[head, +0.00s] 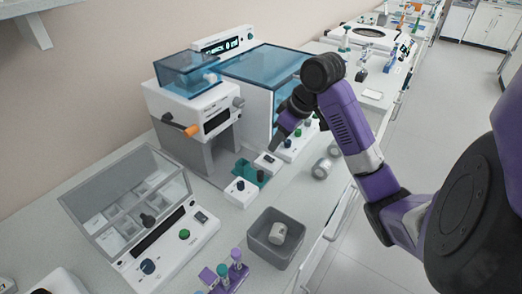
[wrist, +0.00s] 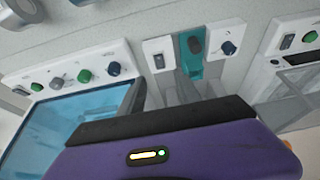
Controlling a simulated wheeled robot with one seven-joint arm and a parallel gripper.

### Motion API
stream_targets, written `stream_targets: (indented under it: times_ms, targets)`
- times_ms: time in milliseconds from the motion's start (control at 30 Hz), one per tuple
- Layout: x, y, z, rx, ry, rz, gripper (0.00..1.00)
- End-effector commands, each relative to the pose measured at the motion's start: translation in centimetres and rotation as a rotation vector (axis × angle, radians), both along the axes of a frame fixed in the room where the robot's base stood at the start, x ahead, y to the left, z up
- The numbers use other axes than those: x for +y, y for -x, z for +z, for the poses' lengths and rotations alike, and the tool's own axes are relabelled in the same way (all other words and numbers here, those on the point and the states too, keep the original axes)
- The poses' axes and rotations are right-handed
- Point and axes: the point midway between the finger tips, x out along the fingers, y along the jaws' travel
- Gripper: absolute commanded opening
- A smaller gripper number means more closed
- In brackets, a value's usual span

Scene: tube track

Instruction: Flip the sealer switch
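The sealer (head: 188,112) is a white machine with a blue clear top and an orange-tipped lever, at the middle of the bench in the head view. Two small white boxes flank the teal strip at its foot. The box with the dark rocker switch (head: 267,159) is on the right in the head view; the switch also shows in the wrist view (wrist: 158,61). The other box carries a dark blue knob (head: 240,185). My gripper (head: 276,146) points down just above and beside the switch box, with no clear contact. Its finger gap is not clear in either view.
A blue-lidded machine (head: 270,68) with a row of knobs stands close behind my gripper. A grey bin (head: 273,238) holding a grey cylinder is nearer the front. More grey cylinders (head: 322,168) lie at the bench edge. A clear-lidded case (head: 122,195) stands left.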

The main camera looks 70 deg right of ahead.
Motion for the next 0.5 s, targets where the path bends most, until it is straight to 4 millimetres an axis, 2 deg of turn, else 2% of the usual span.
stream_targets:
  times_ms: [500]
  targets:
    - [-0.6, -2.5, -6.2, 0.001, -0.002, -0.001, 0.4]
